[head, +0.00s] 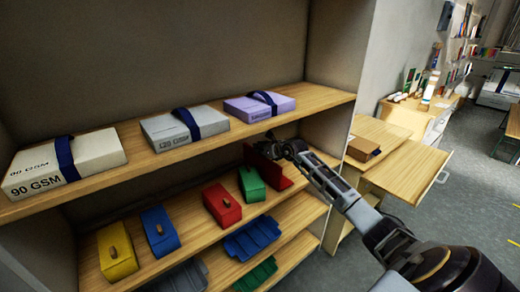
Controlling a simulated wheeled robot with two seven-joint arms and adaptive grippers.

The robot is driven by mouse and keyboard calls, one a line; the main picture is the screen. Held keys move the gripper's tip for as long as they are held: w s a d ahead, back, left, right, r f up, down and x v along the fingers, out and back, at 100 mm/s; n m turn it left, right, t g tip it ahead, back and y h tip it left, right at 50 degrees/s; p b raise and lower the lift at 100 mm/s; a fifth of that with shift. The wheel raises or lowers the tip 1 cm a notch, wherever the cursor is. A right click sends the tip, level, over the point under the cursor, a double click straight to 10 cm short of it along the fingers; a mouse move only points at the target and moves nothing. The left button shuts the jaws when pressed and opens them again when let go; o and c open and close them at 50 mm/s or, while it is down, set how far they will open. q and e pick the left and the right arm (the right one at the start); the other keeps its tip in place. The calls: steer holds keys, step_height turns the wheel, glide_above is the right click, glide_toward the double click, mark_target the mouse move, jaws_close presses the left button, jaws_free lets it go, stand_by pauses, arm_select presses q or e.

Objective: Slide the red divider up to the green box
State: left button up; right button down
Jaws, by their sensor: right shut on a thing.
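The red divider (272,172) is a dark red upright panel on the middle shelf, just right of the green box (251,184). A small gap seems to lie between them, but I cannot tell its exact width. My right gripper (274,149) reaches in from the right and is shut on the red divider near its top. The fingers partly hide that edge. My left gripper is not in view.
A red box (222,205), a blue box (160,231) and a yellow box (116,251) stand left of the green box. Paper packs, including a purple one (259,106), lie on the shelf above.

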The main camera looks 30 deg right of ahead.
steer(key=c, duration=1.4)
jaws_free()
steer(key=shift+c, duration=0.2)
steer(key=shift+s, duration=0.1)
steer(key=shift+s, duration=0.1)
step_height(320, 180, up, 4)
steer(key=r, duration=0.1)
glide_above(276, 165)
steer(key=shift+d+f, duration=0.2)
steer(key=shift+f, duration=0.05)
steer(key=shift+a, duration=0.1)
